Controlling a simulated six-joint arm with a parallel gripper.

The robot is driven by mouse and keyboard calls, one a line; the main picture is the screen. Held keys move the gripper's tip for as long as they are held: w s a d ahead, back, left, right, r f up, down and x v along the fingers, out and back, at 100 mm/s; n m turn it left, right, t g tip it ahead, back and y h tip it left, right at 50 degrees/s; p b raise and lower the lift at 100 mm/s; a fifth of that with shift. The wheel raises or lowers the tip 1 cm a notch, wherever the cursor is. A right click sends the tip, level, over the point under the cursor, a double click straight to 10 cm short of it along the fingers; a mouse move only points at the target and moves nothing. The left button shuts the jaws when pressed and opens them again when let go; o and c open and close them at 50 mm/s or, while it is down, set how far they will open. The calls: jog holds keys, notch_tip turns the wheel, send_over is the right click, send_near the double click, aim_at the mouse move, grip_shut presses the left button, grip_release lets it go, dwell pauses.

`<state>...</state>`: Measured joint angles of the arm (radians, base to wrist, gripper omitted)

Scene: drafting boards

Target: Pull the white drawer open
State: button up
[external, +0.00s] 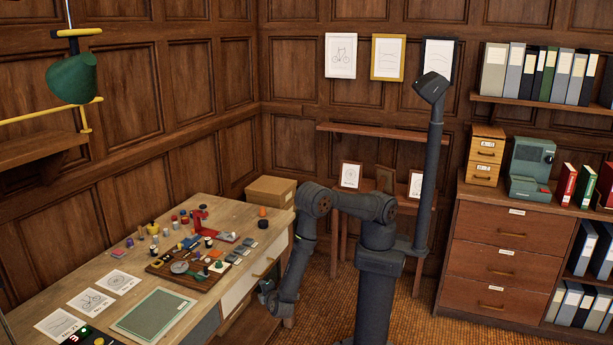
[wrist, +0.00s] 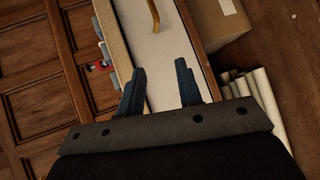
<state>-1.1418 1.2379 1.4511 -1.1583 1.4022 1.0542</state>
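The white drawer (external: 238,289) is in the front side of the desk in the external view, and it looks shut. In the wrist view its pale front (wrist: 170,50) fills the space ahead of the fingers. A brass handle (wrist: 153,16) shows at the top edge of the wrist view, beyond the fingertips and partly cut off. My gripper (wrist: 160,82) is open, with its two dark fingers apart and nothing between them. In the external view my gripper (external: 266,291) hangs low beside the desk, near the white drawer; its fingers are hard to make out there.
The desk top (external: 205,312) holds paints, tools, drawings and a green mat (external: 152,315). A cardboard box (wrist: 220,20) and pale rolls (wrist: 265,108) lie right of the drawer in the wrist view.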

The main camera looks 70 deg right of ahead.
jog(key=s+d+f+h, duration=0.2)
jog(key=s+d, duration=0.1)
jog(key=d, duration=0.3)
send_near(268, 267)
jog(key=shift+t, duration=0.4)
jog(key=x, duration=0.7)
jog(key=f+x, duration=0.1)
jog(key=x, duration=0.2)
jog(key=shift+d, duration=0.1)
grip_shut()
